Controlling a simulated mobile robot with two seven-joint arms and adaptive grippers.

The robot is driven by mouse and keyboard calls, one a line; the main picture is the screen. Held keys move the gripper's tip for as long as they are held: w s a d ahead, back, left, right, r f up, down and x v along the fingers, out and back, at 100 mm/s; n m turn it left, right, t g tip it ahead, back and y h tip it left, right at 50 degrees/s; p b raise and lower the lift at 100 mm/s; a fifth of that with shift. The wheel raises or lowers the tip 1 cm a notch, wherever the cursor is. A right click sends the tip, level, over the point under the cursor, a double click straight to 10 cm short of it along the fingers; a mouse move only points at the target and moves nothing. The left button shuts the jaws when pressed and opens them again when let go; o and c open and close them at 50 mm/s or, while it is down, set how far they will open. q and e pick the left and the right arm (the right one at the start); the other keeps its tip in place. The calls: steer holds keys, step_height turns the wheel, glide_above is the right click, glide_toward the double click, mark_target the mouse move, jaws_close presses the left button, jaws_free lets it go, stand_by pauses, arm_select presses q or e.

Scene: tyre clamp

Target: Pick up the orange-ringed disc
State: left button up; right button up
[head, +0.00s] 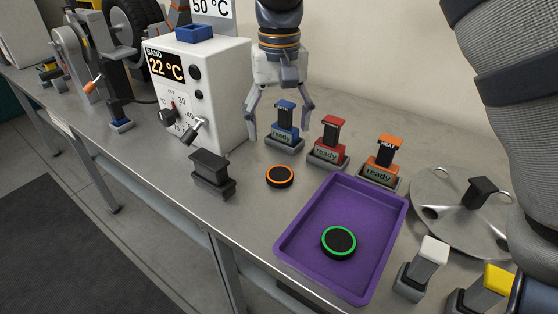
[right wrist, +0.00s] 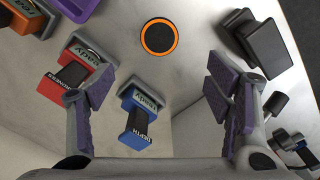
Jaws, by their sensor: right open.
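The orange-ringed disc (head: 280,177) is black with an orange rim and lies flat on the grey bench, left of the purple tray. In the right wrist view the disc (right wrist: 159,38) is at top centre, beyond the fingertips. My right gripper (head: 280,126) points down behind the disc, around or above the blue-topped ready block (head: 285,136). Its fingers are spread wide and apart from the disc. In the right wrist view the blue block (right wrist: 140,118) shows between the open fingers (right wrist: 160,100). My left gripper is out of view.
The purple tray (head: 288,245) holds a green-ringed disc (head: 338,242). Red (head: 329,145) and orange (head: 383,162) ready blocks stand behind it. A dark block (head: 212,175) and the white temperature box (head: 215,90) are left. A round metal plate (head: 440,225) is right.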

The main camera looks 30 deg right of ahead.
mark_target(280, 174)
steer(key=f, duration=1.1)
steer(key=shift+s+a, duration=0.1)
steer(key=shift+s, duration=0.15)
steer(key=c, duration=1.3)
